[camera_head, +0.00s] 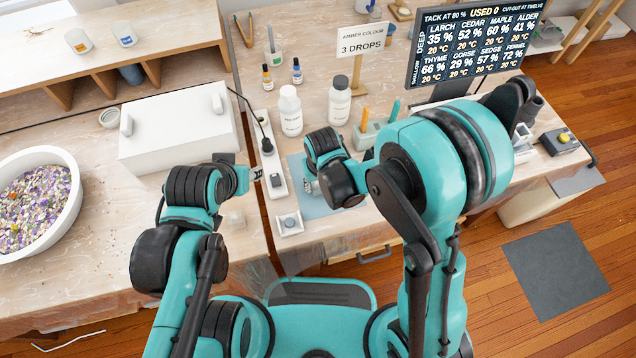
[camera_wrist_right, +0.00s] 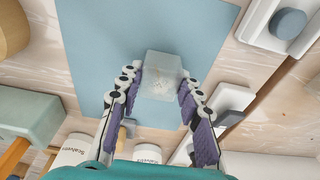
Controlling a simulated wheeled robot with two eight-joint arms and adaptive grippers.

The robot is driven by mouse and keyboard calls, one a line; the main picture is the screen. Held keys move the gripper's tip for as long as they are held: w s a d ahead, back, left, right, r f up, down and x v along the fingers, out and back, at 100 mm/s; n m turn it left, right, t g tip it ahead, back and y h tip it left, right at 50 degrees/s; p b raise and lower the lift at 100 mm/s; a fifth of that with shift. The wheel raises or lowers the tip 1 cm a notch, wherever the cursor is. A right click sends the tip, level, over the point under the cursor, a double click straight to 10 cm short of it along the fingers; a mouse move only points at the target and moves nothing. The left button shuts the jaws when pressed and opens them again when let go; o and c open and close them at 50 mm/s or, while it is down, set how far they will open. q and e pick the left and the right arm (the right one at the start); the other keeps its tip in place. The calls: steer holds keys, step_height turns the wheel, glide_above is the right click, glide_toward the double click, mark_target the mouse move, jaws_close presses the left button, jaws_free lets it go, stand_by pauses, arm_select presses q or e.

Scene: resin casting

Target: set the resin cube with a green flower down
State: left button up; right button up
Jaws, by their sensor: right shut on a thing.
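My right gripper (camera_wrist_right: 160,88) is shut on a pale, see-through resin cube (camera_wrist_right: 163,75), shown in the right wrist view between its two finger pads. Faint specks show inside the cube, but I cannot make out a green flower. The cube is over the blue mat (camera_wrist_right: 90,35); I cannot tell whether it touches. In the head view the right gripper (camera_head: 310,187) is over the mat (camera_head: 317,209), and its arm hides much of the mat. My left gripper (camera_head: 256,175) is at the left of the mat, its fingers too small to read.
A small white tray with a grey disc (camera_head: 290,223) stands at the mat's near left. A white strip (camera_head: 267,150) runs along its left. Two white bottles (camera_head: 290,112) (camera_head: 339,100) and a tool holder (camera_head: 368,134) stand behind. A large white box (camera_head: 178,125) is left.

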steer(key=shift+f, duration=0.15)
steer(key=o, duration=1.2)
steer(key=shift+c, duration=0.2)
